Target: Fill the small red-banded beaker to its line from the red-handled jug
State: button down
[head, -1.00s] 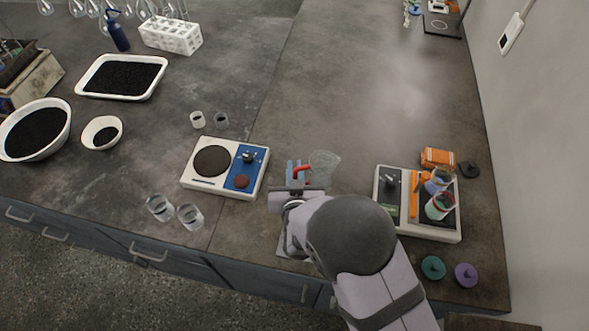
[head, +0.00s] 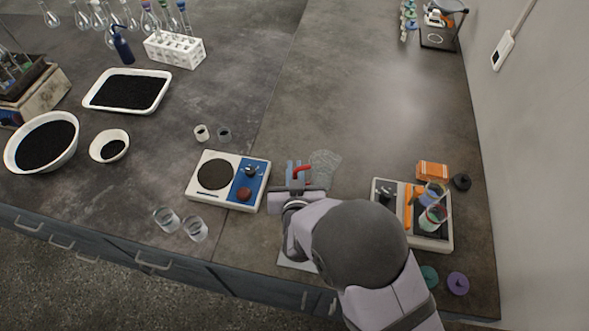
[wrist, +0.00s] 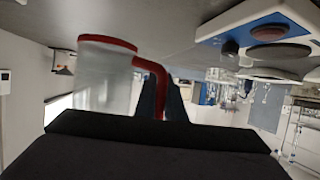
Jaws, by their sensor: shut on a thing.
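My gripper (head: 298,184) is shut on the red handle (head: 302,168) of the clear jug (head: 324,170). The jug extends to the right of the jaws, over the bench between the two white devices. In the wrist view the jug (wrist: 105,85) shows a red ring at one end and its red handle (wrist: 156,82) between the dark fingers (wrist: 165,104). I cannot tell its liquid level. A small beaker with red markings (head: 433,218) and greenish contents stands on the right white device, right of my gripper. Its fill line cannot be made out.
The right device (head: 430,240) also holds a blue-tinted vessel (head: 434,192). An orange box (head: 432,170) is behind it. A white-and-blue hotplate (head: 215,204) lies left of my gripper, with two clear beakers (head: 165,219) (head: 195,228) in front. The bench behind the jug is clear.

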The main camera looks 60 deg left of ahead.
aim_at(326, 171)
jog(key=shift+w+r, duration=0.1)
jog(key=shift+w, duration=0.05)
jog(key=w+d+m, duration=0.1)
jog(key=w, duration=0.1)
jog(key=w+d+f+t+h+b, duration=0.1)
jog(key=w+d, duration=0.1)
jog(key=w+d+m+t+b, duration=0.1)
jog(key=w, duration=0.1)
jog(key=shift+w+d+f+m+h, duration=0.15)
jog(key=shift+w+d+m+h, duration=0.15)
jog(key=w+d+f+m+t+h+b, duration=0.1)
jog(key=w+d+m+t+h+b, duration=0.1)
jog(key=w+d, duration=0.6)
jog(key=shift+w+d+f+m+t+h, duration=0.15)
jog(key=shift+d+m+t+h, duration=0.35)
jog(key=shift+m+h, duration=0.25)
